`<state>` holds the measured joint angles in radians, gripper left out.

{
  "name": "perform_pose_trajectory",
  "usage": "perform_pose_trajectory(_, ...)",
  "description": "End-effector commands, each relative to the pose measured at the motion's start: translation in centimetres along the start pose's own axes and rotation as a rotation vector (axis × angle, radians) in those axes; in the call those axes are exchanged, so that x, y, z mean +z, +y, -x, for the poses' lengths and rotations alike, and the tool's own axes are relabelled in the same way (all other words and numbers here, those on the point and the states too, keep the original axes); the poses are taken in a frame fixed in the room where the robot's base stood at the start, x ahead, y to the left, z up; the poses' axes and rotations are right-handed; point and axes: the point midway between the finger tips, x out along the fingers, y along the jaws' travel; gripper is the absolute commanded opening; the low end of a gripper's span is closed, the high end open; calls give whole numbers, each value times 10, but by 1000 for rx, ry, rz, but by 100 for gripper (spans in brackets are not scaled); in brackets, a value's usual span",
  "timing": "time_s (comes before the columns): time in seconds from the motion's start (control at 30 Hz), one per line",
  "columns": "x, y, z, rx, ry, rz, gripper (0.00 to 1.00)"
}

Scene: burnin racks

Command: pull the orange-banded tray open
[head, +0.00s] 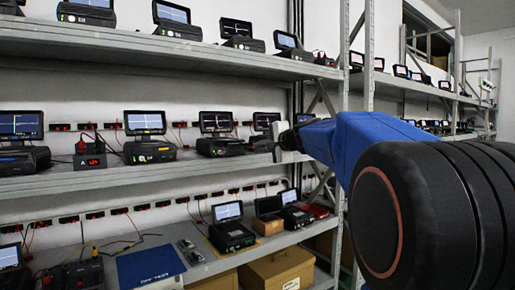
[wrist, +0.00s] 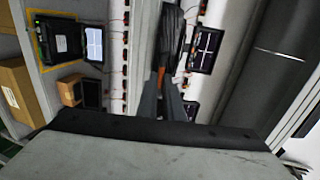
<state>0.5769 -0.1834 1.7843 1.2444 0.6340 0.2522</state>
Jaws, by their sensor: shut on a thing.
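My gripper (head: 283,143) is at the right end of the middle shelf, in front of a black device with a screen (head: 265,122). In the wrist view its two dark fingers (wrist: 165,103) are close together, shut at the front of a dark unit (wrist: 170,38). A narrow orange strip, which looks like the band of the orange-banded tray (wrist: 161,77), shows just beyond the fingertips. The fingers hide the exact grip. A lit screen (wrist: 207,50) is beside the unit. I cannot tell how far the tray is out.
The middle shelf (head: 100,182) carries several similar black devices and cables. The lower shelf holds a blue folder (head: 150,266), cardboard boxes (head: 278,270) and more devices. A grey rack post (head: 342,60) stands close to my arm.

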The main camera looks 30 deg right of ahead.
Motion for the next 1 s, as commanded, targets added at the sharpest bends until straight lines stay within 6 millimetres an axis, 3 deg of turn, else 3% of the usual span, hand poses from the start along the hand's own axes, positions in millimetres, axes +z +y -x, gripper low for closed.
perform_pose_trajectory(0.13,0,0,0,1,0,0,0)
perform_pose_trajectory(0.2,0,0,-1,1,0,0,21)
perform_pose_trajectory(0.23,0,0,-1,1,0,0,25)
perform_pose_trajectory(0.67,0,0,8,-1,1,0,25)
perform_pose_trajectory(1.0,-1,-1,70,-1,4,2,25)
